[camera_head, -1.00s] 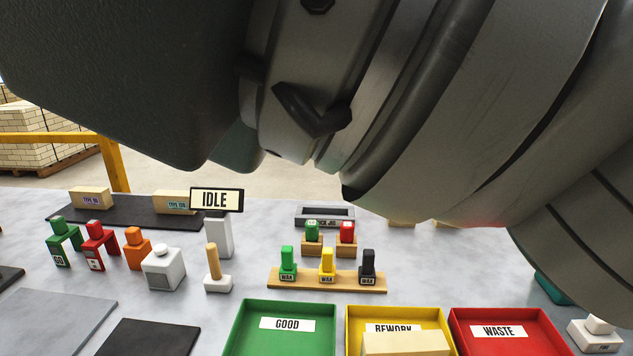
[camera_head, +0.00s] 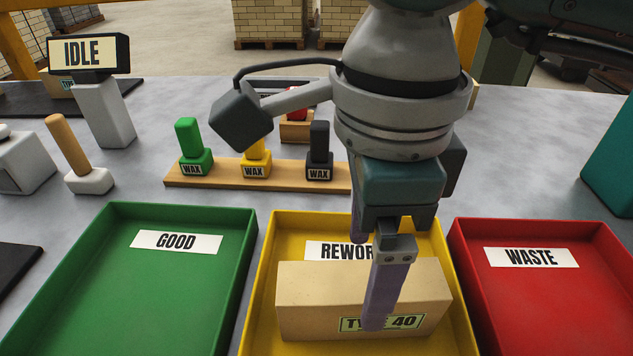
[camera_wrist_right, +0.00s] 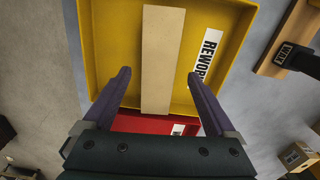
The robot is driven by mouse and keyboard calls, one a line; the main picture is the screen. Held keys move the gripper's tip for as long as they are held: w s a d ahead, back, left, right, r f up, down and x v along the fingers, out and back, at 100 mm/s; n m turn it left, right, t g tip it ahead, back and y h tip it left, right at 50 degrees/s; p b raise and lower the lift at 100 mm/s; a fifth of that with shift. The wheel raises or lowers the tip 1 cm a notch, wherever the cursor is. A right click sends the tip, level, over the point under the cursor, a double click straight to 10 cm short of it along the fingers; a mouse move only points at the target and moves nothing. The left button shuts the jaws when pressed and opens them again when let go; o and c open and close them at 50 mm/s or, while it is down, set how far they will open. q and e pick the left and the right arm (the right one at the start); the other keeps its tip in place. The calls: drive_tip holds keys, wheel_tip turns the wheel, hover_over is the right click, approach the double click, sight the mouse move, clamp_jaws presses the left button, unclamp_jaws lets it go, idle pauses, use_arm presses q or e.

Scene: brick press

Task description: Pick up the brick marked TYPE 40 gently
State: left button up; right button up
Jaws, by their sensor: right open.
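The tan brick with the TYPE 40 label (camera_head: 300,305) lies in the yellow REWORK tray (camera_head: 262,272). My right gripper (camera_head: 370,275) is over the brick, one finger in front of its labelled face and the other behind it, partly hidden. In the right wrist view the brick (camera_wrist_right: 162,55) lies between the two spread purple fingers of my right gripper (camera_wrist_right: 160,95), with a gap on each side. The fingers are open and hold nothing. My left gripper is not in view.
The green GOOD tray (camera_head: 120,225) is on the left and the red WASTE tray (camera_head: 465,250) on the right. A wooden rack (camera_head: 215,178) with wax blocks stands behind. An IDLE sign (camera_head: 85,52) and a wooden-handled stamp (camera_head: 90,178) stand at the left.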

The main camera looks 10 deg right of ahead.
wheel_tip(320, 180, down, 6)
drive_tip(key=shift+s+a+f, duration=0.1)
drive_tip(key=shift+f, duration=0.15)
drive_tip(key=shift+r, duration=0.1)
drive_tip(key=c, duration=1.3)
